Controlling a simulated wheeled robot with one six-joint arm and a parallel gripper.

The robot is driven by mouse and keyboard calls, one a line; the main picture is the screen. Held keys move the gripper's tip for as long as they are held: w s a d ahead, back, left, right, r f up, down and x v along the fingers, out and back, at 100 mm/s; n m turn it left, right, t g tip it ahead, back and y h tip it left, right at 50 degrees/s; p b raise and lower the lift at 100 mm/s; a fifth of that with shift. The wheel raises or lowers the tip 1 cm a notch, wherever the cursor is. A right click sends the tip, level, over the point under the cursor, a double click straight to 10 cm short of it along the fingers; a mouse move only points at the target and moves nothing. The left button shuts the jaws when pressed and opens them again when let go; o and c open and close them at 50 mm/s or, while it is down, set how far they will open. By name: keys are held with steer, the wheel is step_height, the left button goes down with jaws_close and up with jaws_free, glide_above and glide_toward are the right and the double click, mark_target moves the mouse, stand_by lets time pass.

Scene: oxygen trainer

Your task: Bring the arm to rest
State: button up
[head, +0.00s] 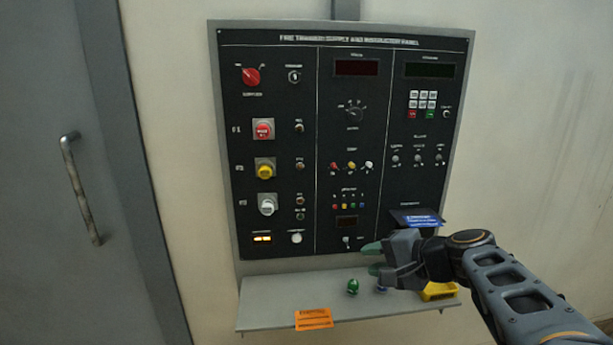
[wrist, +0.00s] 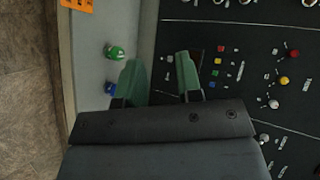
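My gripper (head: 373,258) is in front of the lower right part of the black control panel (head: 287,130), just above the shelf (head: 270,299). Its two green fingers are apart with nothing between them, as the wrist view also shows for my gripper (wrist: 161,76). The arm reaches in from the lower right. It covers part of the panel's lower right corner and the right part of the shelf. I cannot tell whether the fingers touch the panel.
A green piece (head: 352,286) and a partly hidden blue piece (head: 381,289) are on the shelf. An orange label (head: 314,318) is at its front edge, a yellow object (head: 439,291) at its right. A grey door with a handle (head: 80,188) is at left.

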steer(key=s+d+r+n+g+h+p, duration=0.1)
steer(key=s+n+g+h+p, duration=0.3)
steer(key=s+n+h+p, duration=0.5)
steer(key=shift+s+d+r+g+p, duration=0.35)
steer(key=shift+s+d+p, duration=0.35)
steer(key=shift+s+p, duration=1.45)
steer(key=shift+o, duration=0.2)
